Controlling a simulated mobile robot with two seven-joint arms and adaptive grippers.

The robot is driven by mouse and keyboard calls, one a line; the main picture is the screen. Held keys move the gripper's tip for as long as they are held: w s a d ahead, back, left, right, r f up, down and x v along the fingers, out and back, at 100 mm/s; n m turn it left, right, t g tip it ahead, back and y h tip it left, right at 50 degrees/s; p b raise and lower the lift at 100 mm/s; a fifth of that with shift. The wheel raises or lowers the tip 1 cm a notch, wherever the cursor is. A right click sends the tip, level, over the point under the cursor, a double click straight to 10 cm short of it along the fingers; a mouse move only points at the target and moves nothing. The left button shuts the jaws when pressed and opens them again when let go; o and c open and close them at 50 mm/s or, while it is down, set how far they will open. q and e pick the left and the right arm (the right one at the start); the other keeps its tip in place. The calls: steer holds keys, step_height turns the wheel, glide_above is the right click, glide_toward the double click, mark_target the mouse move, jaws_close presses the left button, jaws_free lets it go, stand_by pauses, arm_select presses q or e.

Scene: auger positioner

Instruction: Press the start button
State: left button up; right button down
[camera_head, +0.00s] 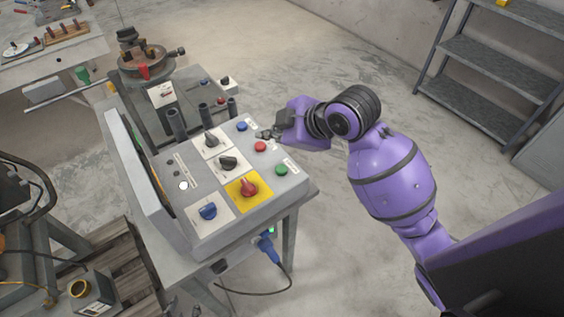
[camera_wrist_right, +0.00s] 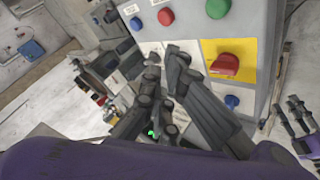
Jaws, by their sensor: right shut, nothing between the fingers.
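A grey control box (camera_head: 222,205) stands on a metal table. Along its right edge are a blue button (camera_head: 242,126), a red button (camera_head: 260,146) and a green button (camera_head: 282,170), each beside a small label too small to read. The green button (camera_wrist_right: 218,8) is at the top edge of the right wrist view, with the red button (camera_wrist_right: 165,17) to its left. My right gripper (camera_head: 266,134) is shut and empty, close to the blue and red buttons; I cannot tell its height above the panel.
The panel also has a red knob on a yellow plate (camera_head: 249,189), a blue knob (camera_head: 208,211) and black knobs (camera_head: 228,162). Dark posts (camera_head: 177,124) rise behind the box. A shelf rack (camera_head: 500,60) stands at right. The floor between is clear.

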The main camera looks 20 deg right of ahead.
glide_above(281, 170)
steer(key=a, duration=0.2)
step_height(281, 170, down, 6)
steer(key=shift+d, duration=0.15)
step_height(281, 170, down, 2)
steer(key=shift+s+f+b, duration=0.1)
steer(key=shift+b, duration=0.25)
steer(key=shift+f, duration=0.25)
arm_select(q)
steer(key=shift+s+a+f, duration=0.35)
steer(key=shift+s+d+f, duration=0.15)
steer(key=shift+s+f, duration=0.05)
steer(key=shift+f, duration=0.05)
steer(key=shift+w+r, duration=0.1)
steer(key=shift+r, duration=0.05)
stand_by(0.4)
